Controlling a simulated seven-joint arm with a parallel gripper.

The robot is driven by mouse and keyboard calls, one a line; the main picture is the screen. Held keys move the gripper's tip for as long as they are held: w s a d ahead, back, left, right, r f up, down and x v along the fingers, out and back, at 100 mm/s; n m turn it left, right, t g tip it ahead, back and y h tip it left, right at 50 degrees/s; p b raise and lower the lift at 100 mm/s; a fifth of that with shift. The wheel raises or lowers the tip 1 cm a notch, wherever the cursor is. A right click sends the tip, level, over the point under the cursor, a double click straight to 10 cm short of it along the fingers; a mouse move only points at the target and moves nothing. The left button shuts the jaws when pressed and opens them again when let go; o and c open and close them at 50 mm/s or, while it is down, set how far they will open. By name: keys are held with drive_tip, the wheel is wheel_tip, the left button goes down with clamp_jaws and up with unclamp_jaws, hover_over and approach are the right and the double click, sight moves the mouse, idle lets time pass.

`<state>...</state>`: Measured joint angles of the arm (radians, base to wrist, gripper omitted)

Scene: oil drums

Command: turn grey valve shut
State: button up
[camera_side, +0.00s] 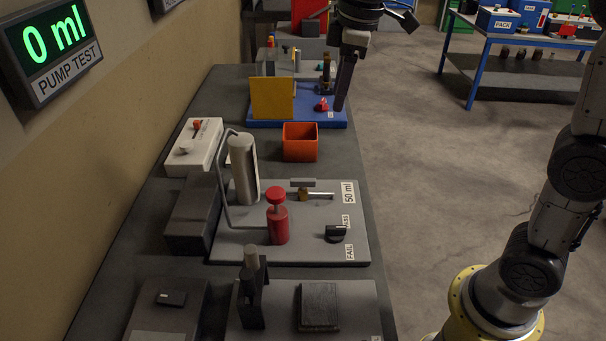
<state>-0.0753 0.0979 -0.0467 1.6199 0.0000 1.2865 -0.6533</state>
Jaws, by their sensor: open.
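The grey valve appears to be the small brass-coloured fitting with a flat grey handle (303,183) on the grey board (335,210), in the middle of the side view. A thin metal pipe runs through it, and its handle lies roughly across the picture. My gripper (342,102) is at the top of the view, above and beyond the valve and well apart from it. It points down near the right edge of the blue board (270,118). It holds nothing that I can see. Only one finger shows clearly.
A red pump (278,222), a silver cylinder (243,168) with a bent grey pipe, and a black knob (338,234) by PASS and FAIL labels share the board. An orange box (300,143) stands beyond it. A wall display (55,45) reads 0 ml.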

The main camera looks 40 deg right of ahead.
drive_tip(key=w+a+f+g, duration=0.1)
drive_tip(key=w+f, duration=0.3)
drive_tip(key=w, duration=0.1)
drive_tip(key=g, duration=0.1)
approach(303, 179)
drive_tip(key=shift+n, duration=0.3)
wheel_tip(303, 179, down, 9)
drive_tip(key=shift+a+r, duration=0.15)
clamp_jaws()
